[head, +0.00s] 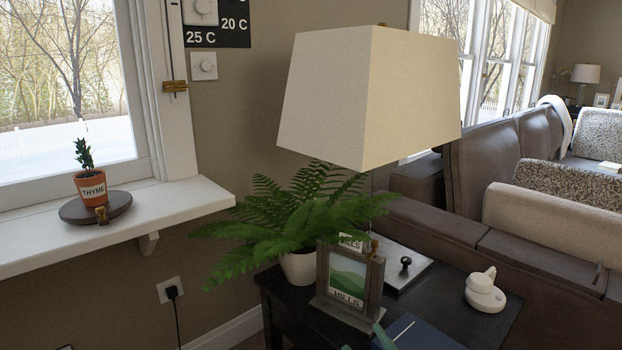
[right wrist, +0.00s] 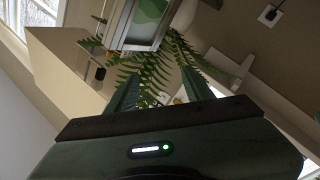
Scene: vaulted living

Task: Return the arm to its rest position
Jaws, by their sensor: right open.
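My right gripper (head: 382,338) shows only as a small green-grey part at the bottom edge of the head view, in front of the dark side table. In the right wrist view its two fingers (right wrist: 158,90) are spread apart with nothing held between them. The rest of the right arm is out of the head view. My left gripper does not show.
The dark side table (head: 452,322) holds a fern (head: 290,222), a picture frame (head: 348,285), a lamp (head: 370,95), a white round device (head: 485,292) and a dark blue flat item (head: 418,334). A sill (head: 165,210) bears a thyme pot (head: 91,188). A sofa (head: 530,265) stands right.

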